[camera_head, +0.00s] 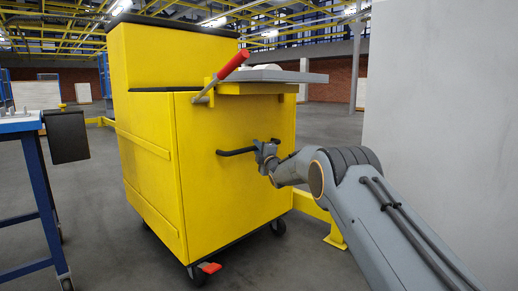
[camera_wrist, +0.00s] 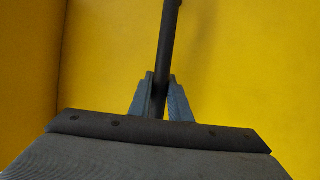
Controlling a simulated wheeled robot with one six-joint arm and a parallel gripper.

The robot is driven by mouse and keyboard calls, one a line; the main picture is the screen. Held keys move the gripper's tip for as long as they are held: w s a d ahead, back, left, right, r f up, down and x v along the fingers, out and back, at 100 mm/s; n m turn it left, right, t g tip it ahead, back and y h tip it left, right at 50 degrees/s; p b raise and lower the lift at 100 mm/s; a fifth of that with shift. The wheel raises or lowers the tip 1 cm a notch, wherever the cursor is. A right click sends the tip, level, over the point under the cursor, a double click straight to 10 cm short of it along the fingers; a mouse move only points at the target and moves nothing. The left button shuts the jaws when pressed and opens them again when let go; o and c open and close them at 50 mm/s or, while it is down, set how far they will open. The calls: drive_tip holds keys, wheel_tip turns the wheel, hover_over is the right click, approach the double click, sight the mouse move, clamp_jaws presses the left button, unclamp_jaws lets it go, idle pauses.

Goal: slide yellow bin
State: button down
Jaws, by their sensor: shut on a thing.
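The yellow bin (camera_head: 155,155) is a tall yellow cabinet on black casters, standing upright in the middle of the head view. Its yellow face fills the wrist view (camera_wrist: 240,70). A black bar handle (camera_head: 236,152) sticks out from its right-hand face. My gripper (camera_head: 268,150) is at the right end of this handle. In the wrist view, the two fingers of my gripper (camera_wrist: 160,95) stand on either side of the dark handle bar (camera_wrist: 168,40) and are shut on it. The fingertips are small in the head view.
A red-gripped lever (camera_head: 233,65) and a grey shelf (camera_head: 285,76) stick out above the handle. A caster with a red pedal (camera_head: 208,268) is at the bin's front bottom. A blue-legged table (camera_head: 38,185) stands left, and a grey wall (camera_head: 440,110) right. Grey floor lies between table and bin.

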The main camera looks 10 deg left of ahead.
drive_tip(key=c, duration=1.6)
unclamp_jaws()
drive_tip(key=shift+a+f, duration=0.2)
drive_tip(key=shift+a, duration=0.05)
drive_tip(key=shift+c, duration=0.2)
drive_tip(key=shift+d+r, duration=0.1)
drive_tip(key=shift+d, duration=0.1)
drive_tip(key=shift+s+d+p, duration=0.25)
drive_tip(key=shift+s+p, duration=0.2)
drive_tip(key=shift+s, duration=0.05)
drive_tip(key=p+v, duration=0.3)
drive_tip(key=v, duration=0.3)
drive_tip(key=shift+s+f, duration=0.2)
drive_tip(key=shift+s, duration=0.1)
drive_tip(key=shift+d, duration=0.1)
